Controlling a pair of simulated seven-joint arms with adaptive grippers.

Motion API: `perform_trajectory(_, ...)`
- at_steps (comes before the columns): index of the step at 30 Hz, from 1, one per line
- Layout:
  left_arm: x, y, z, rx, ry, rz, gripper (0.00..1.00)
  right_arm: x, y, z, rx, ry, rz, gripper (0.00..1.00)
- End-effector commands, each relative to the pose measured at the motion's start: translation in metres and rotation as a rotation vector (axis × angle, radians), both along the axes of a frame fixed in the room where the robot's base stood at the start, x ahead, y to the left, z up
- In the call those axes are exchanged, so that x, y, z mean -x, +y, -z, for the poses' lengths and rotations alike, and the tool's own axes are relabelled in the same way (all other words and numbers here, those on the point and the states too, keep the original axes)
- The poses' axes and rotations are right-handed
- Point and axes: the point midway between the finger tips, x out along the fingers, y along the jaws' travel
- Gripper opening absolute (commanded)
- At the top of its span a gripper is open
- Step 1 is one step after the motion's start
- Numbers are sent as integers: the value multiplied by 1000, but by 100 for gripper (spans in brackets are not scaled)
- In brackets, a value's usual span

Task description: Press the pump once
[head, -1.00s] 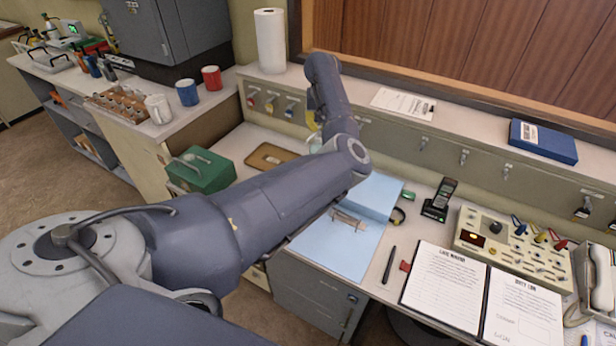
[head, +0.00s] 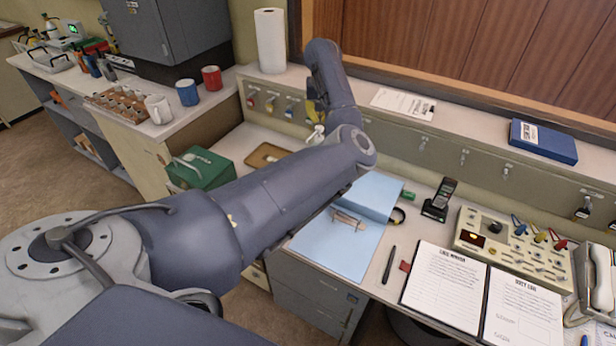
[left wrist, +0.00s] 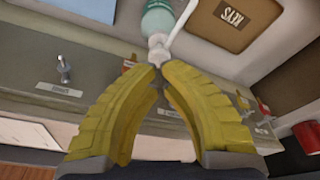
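The pump bottle (left wrist: 158,20) is pale green with a white pump head (left wrist: 159,47), at the top of the left wrist view. In the head view its white top (head: 316,134) shows just behind my left arm, which hides most of the bottle. My left gripper (left wrist: 160,68) has yellow fingers with their tips together, so it looks shut, with nothing seen held. Its tips appear close to the pump head; I cannot tell if they touch. In the head view the yellow fingers (head: 317,110) are partly hidden and sit above the pump. My right gripper is not in view.
A brown key tray (head: 268,155) and a green box (head: 201,168) are left of the pump. A panel of key hooks (head: 425,143) runs behind it. A blue folder (head: 352,220), a handset (head: 440,199) and a console (head: 513,244) lie to the right.

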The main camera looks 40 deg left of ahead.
Motion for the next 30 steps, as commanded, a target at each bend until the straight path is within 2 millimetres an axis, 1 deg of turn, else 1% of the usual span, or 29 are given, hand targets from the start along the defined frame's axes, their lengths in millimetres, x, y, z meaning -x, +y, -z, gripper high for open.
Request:
perform_trajectory(14, 0, 0, -1, 0, 0, 0, 0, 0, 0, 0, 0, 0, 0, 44)
perform_trajectory(17, 0, 0, -6, 0, -1, -1, 0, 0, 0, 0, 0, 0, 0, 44)
perform_trajectory(30, 0, 0, -43, -1, -2, -1, 0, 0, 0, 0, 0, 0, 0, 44)
